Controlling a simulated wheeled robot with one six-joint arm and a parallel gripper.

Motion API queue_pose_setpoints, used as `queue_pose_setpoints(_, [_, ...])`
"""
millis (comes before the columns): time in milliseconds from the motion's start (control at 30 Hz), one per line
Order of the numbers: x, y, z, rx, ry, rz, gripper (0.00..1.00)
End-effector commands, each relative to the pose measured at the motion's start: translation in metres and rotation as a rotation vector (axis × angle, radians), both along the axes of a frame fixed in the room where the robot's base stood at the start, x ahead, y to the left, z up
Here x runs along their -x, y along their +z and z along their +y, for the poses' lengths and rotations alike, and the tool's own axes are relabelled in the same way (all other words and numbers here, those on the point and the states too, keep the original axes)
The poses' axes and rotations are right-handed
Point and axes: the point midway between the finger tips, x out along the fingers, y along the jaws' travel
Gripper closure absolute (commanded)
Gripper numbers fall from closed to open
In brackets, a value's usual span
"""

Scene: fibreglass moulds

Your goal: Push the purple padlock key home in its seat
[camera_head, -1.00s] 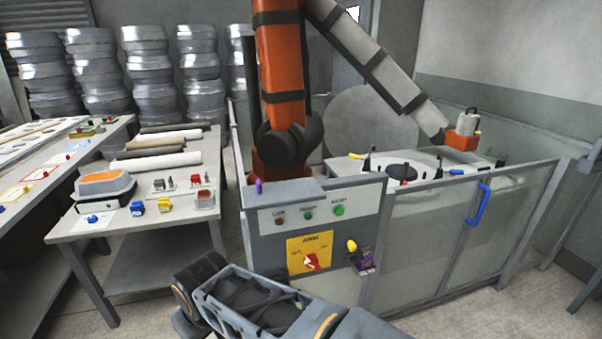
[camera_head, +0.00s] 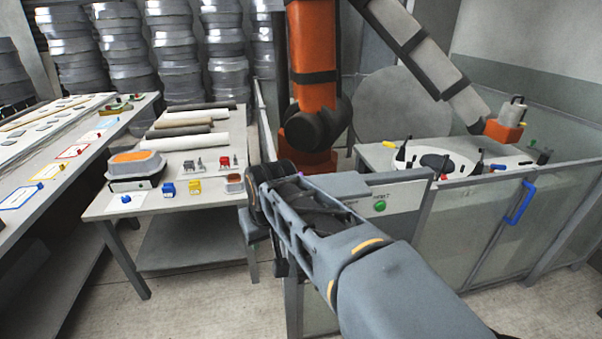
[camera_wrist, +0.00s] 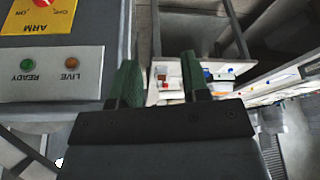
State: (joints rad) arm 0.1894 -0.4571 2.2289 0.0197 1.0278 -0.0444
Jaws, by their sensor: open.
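A small purple piece (camera_head: 299,174), likely the key, shows on top of the control box (camera_head: 405,197) in the head view, just behind my forearm and mostly hidden. The purple padlock and the key's seat are not visible now; my arm covers most of the box front. In the wrist view the box panel (camera_wrist: 88,85) appears upside down at the left, with the READY and LIVE lamps and part of the yellow ARM plate (camera_wrist: 38,15). My gripper (camera_wrist: 161,80) is open and empty, its green fingers apart, to one side of the panel.
A table (camera_head: 105,205) with rolls, a grey-orange mould and small coloured locks stands left of my arm. Mesh or glass fence panels (camera_head: 480,240) with a blue handle (camera_head: 520,203) stand at right. An orange robot arm (camera_head: 312,50) stands behind the box.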

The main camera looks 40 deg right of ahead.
Motion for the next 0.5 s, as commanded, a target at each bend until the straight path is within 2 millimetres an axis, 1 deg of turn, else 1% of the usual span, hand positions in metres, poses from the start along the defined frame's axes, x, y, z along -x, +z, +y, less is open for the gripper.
queue_pose_setpoints(33, [-0.011,0.038,-0.021,0.002,-0.055,-0.009,0.57])
queue_pose_setpoints(67, [-0.016,0.053,-0.032,0.002,-0.082,-0.012,0.57])
queue_pose_setpoints(100, [-0.021,0.072,-0.046,0.005,-0.116,-0.018,0.57])
queue_pose_setpoints(200, [-0.029,0.114,-0.080,0.009,-0.189,-0.028,0.57])
queue_pose_setpoints(300, [-0.032,0.145,-0.106,0.014,-0.245,-0.037,0.57])
queue_pose_setpoints(333, [-0.032,0.152,-0.113,0.015,-0.258,-0.039,0.57])
queue_pose_setpoints(400, [-0.032,0.164,-0.123,0.017,-0.281,-0.043,0.57])
queue_pose_setpoints(500, [-0.031,0.172,-0.132,0.018,-0.296,-0.045,0.57])
